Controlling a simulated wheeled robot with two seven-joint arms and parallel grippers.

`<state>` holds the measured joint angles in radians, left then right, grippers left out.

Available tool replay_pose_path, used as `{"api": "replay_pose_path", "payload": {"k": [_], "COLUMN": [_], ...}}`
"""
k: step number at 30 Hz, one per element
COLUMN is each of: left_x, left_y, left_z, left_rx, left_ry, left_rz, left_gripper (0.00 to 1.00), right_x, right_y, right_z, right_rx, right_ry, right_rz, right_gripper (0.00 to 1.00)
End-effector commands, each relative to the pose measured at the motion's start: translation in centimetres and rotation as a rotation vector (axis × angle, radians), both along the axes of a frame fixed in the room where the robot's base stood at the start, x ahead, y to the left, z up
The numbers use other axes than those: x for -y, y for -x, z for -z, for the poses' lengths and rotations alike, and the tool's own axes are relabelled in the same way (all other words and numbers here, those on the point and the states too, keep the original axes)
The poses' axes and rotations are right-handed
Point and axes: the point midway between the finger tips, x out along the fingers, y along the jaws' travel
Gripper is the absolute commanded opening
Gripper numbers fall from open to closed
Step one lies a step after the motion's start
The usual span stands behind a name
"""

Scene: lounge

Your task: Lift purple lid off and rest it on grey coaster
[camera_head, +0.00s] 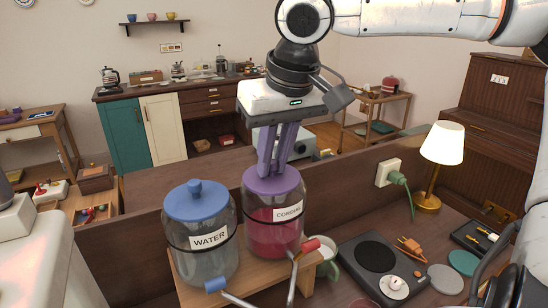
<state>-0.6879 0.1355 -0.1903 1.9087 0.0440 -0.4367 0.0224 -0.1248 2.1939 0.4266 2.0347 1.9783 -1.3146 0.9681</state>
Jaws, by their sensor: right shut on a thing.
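The purple lid (273,183) sits on top of the glass jar labelled CORDIAL (274,228), which holds red liquid. My right gripper (278,172) points down from above, its purple-tinted fingers shut on the lid's knob, which they mostly hide. I see no clear gap between lid and jar. The grey coaster (446,279) lies flat and bare on the brown tabletop at the lower right, beside a teal coaster (463,262). My left gripper is not in view.
A blue-lidded WATER jar (202,254) stands close left of the cordial jar, both on a wooden stand (312,262). A black hot plate (378,262) with an orange plug, a pale green mug (328,262) and a lit lamp (442,150) are to the right.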

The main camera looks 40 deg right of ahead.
Motion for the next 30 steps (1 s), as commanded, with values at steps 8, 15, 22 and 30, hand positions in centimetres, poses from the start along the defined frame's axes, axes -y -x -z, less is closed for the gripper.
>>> {"api": "replay_pose_path", "payload": {"k": [8,15,22,30], "left_x": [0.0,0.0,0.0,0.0], "left_y": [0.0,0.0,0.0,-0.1], "left_z": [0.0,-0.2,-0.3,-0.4], "left_rx": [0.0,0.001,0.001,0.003], "left_ry": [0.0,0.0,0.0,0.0], "left_rz": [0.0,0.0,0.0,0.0], "left_gripper": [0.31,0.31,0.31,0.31], "right_x": [0.0,0.0,0.1,0.0], "right_y": [0.6,0.6,0.5,0.4], "right_z": [0.6,-0.1,-0.5,-0.7], "right_rx": [-0.038,-0.037,-0.03,-0.023], "right_ry": [-0.005,-0.003,0.0,0.001], "right_rz": [0.001,0.003,0.002,0.001], "right_gripper": [0.0,0.0,0.0,0.38]}}
